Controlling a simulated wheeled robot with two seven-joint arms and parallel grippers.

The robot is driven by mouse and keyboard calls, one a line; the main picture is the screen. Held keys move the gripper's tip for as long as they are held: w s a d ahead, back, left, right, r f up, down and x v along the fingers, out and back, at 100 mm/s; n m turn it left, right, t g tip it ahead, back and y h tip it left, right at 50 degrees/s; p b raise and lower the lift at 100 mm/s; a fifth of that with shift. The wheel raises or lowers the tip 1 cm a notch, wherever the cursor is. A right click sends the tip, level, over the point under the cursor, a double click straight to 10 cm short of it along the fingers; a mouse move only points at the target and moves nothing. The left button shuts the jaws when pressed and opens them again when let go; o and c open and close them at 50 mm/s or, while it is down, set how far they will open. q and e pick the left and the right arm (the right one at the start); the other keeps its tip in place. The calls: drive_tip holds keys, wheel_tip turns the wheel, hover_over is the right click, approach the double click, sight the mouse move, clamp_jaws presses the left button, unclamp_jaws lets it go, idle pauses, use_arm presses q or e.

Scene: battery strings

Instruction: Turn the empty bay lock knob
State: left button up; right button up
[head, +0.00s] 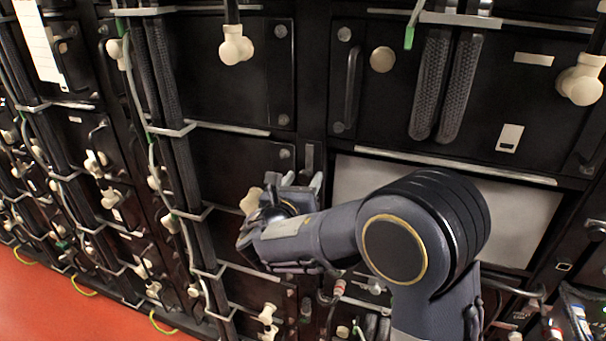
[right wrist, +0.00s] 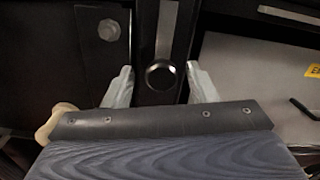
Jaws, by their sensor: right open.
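A round dark knob with a lighter rim (right wrist: 161,76) sits on a narrow black upright below a grey metal strip (right wrist: 167,30) in the right wrist view. It looks like the lock knob. My right gripper (right wrist: 160,72) is open, with one pale finger on each side of the knob; I cannot tell whether either touches it. In the head view my right gripper (head: 296,182) is at the upright left of the pale empty bay (head: 515,213), and the knob is hidden there. The bay's pale inside also shows in the right wrist view (right wrist: 250,75). My left gripper is not in view.
Black battery modules (head: 225,175) with cream connectors (head: 235,46) and thick black cables (head: 448,85) surround the bay. Metal rails (head: 455,166) stick out from the rack. A cream connector (right wrist: 55,122) is beside my gripper. Red floor (head: 60,305) is clear at lower left.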

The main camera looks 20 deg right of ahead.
drive_tip(key=shift+x, duration=0.8)
drive_tip(key=c, duration=1)
drive_tip(key=shift+o, duration=0.2)
drive_tip(key=shift+f+m+b, duration=0.2)
drive_tip(key=shift+m+b, duration=0.2)
drive_tip(key=shift+b, duration=0.35)
drive_tip(key=m+b, duration=1.3)
drive_tip(key=b, duration=0.6)
drive_tip(key=shift+f+m, duration=0.1)
drive_tip(key=shift+m, duration=0.3)
drive_tip(key=shift+m+b, duration=1.65)
drive_tip(key=shift+m, duration=0.05)
